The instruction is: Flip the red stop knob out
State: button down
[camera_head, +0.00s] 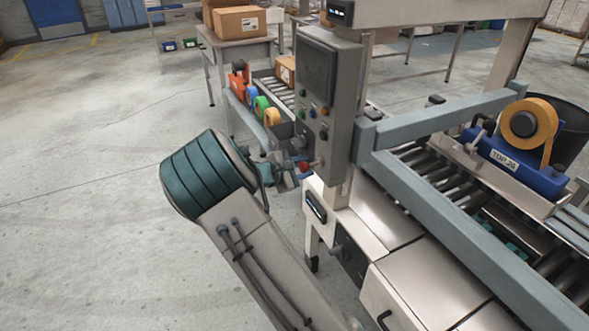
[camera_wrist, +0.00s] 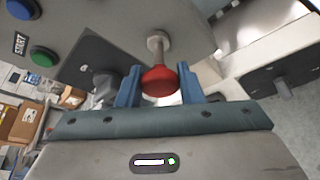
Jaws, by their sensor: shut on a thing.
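In the head view the knob (camera_head: 304,167) is a small red spot at the box's lower edge, partly hidden by my gripper. My gripper (camera_wrist: 160,85) has its two blue fingers on either side of the knob and is shut on it.
Green and blue buttons (camera_wrist: 42,57) and a black knob (camera_head: 298,143) are close by on the box. A roller conveyor with a tape machine (camera_head: 520,160) stands at right. The floor at left is clear.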

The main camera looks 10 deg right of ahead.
jog(key=shift+s+a+f, duration=0.1)
jog(key=shift+s+f, duration=0.1)
jog(key=shift+f, duration=0.1)
jog(key=c, duration=1.3)
grip_release()
jog(key=shift+c, duration=0.2)
jog(key=o, duration=0.3)
jog(key=shift+a+r, duration=0.1)
jog(key=shift+a, duration=0.05)
jog(key=shift+o, duration=0.2)
jog(key=v, duration=1.3)
jog(key=shift+a+b, duration=0.3)
jog(key=shift+b, duration=0.05)
jog(key=shift+s+r, duration=0.15)
